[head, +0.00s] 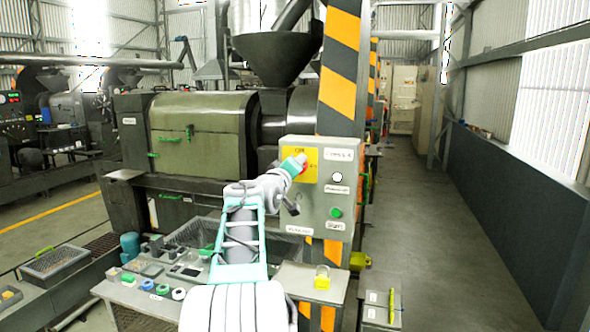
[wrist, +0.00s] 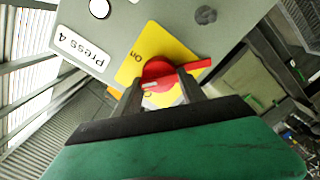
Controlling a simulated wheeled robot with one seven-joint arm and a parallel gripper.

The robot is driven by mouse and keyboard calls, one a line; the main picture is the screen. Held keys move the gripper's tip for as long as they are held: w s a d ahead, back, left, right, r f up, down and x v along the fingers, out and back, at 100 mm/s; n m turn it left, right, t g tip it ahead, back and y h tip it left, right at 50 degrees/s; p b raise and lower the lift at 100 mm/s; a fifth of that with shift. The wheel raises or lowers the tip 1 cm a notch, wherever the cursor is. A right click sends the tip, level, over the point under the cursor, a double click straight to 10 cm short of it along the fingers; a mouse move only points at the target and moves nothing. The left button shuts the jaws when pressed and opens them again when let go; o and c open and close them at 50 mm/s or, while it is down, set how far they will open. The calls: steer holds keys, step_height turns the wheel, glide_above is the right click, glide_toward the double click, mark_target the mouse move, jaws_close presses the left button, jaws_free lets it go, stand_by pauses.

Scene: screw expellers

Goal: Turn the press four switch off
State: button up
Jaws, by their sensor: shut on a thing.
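The press four switch is a red rotary knob (wrist: 160,70) on a yellow plate (wrist: 184,52), on a grey control box (head: 309,215). A white label (wrist: 80,48) reading "Press 4" is beside it. In the wrist view the "On" mark shows at one side of the knob, and its red handle points to the right of the picture. My gripper (wrist: 160,88) has its two dark fingers on either side of the knob, shut on it. In the head view my gripper (head: 299,163) covers most of the knob at the yellow plate (head: 312,154).
The box also carries a white button (head: 337,177) and a green button (head: 336,213). A striped pillar (head: 339,75) stands behind it. A small table (head: 318,285) with a yellow padlock (head: 322,277) is below. The aisle (head: 440,220) to the right is clear.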

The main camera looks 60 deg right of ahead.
steer(key=shift+w+f+n+p, duration=0.1)
steer(key=shift+n+p, duration=0.1)
steer(key=shift+n, duration=1.75)
steer(key=shift+f+n+p, duration=0.1)
steer(key=shift+n+p, duration=0.05)
steer(key=shift+n, duration=1.8)
steer(key=o, duration=1.3)
steer(key=shift+o, duration=0.2)
steer(key=s+a+b, duration=0.1)
steer(key=a+b, duration=0.1)
steer(key=a, duration=0.5)
steer(key=shift+s+a, duration=0.15)
steer(key=shift+a, duration=0.2)
